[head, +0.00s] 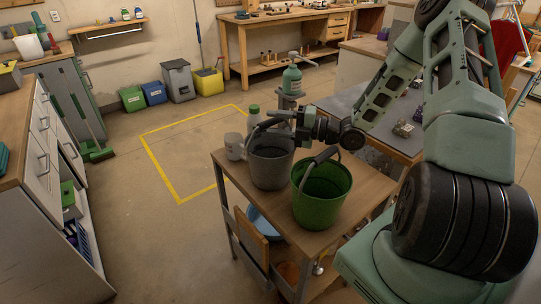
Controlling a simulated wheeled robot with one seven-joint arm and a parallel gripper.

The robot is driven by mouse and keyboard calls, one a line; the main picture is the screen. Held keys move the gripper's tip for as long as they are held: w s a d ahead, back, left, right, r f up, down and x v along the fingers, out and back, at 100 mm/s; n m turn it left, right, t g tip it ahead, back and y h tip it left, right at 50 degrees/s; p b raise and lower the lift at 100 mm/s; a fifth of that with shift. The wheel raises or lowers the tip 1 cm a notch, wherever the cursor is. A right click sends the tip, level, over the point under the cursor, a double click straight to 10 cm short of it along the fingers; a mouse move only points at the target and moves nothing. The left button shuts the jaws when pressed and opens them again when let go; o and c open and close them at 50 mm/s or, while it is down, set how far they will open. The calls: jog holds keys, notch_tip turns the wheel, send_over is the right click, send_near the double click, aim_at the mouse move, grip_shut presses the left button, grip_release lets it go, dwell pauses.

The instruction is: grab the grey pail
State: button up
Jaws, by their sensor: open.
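The grey pail (270,166) stands upright on the wooden top of a small cart (343,205). Its dark handle shows at its upper rim. My gripper (285,119) is above the pail's far right rim, close to the handle. My jaws are open, but the fingertips are small and partly merge with the dark pail and handle, so I cannot tell whether they touch it. A green pail (320,195) with a dark raised handle stands just right of and nearer than the grey pail.
A light mug (235,147) and a pale bottle with a green cap (254,118) stand left of and behind the grey pail. Open floor with a yellow outline (165,175) lies left of the cart.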

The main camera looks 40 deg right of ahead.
aim_at(264, 121)
jog(key=shift+p+x, duration=0.5)
jog(key=shift+x, duration=1.35)
grip_shut()
jog(key=shift+r, duration=0.15)
